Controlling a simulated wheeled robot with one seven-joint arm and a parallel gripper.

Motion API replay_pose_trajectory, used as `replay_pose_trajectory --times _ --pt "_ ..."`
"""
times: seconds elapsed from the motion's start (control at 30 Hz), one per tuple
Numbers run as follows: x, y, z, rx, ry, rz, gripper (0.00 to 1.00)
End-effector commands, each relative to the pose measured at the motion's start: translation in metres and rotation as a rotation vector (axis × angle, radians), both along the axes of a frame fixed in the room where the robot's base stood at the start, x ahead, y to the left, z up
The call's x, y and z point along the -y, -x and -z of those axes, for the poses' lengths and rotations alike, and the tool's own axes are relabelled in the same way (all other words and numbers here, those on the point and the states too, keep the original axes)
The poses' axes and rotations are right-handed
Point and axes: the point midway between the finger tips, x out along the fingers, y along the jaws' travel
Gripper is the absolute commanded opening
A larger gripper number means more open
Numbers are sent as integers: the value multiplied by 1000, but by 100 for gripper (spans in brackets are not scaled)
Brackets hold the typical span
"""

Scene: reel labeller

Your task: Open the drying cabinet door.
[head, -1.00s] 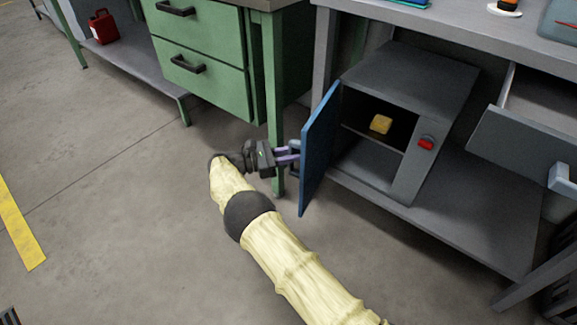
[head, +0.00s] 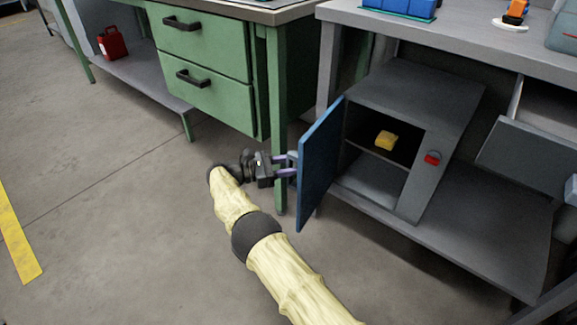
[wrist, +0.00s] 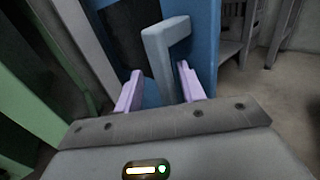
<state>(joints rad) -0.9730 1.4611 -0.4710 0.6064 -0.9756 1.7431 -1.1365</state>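The drying cabinet (head: 412,92) is a grey box on the lower shelf of the grey bench. Its blue door (head: 321,162) stands wide open, swung out to the left of the opening. A yellow block (head: 386,140) sits on the inner shelf. My gripper (head: 289,166) is at the outer face of the door, by its handle. In the wrist view, the grey-blue handle (wrist: 158,50) rises between my two lilac fingers (wrist: 161,88). The fingers are apart, with gaps showing beside the handle. The handle is mostly hidden in the head view.
A red knob (head: 432,158) is on the cabinet's front, right of the opening. A green drawer unit (head: 205,85) and its leg stand close behind my gripper. An open grey drawer (head: 525,155) juts out at the right.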

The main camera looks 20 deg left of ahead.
Motion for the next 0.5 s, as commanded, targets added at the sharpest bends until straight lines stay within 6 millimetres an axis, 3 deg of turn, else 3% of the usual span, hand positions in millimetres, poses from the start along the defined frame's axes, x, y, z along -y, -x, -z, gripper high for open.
replay_pose_trajectory --times 0.33,0.5 --pt "-3 2 0 -1 -2 -3 42" --pt "-3 2 -14 -1 -2 -3 42"
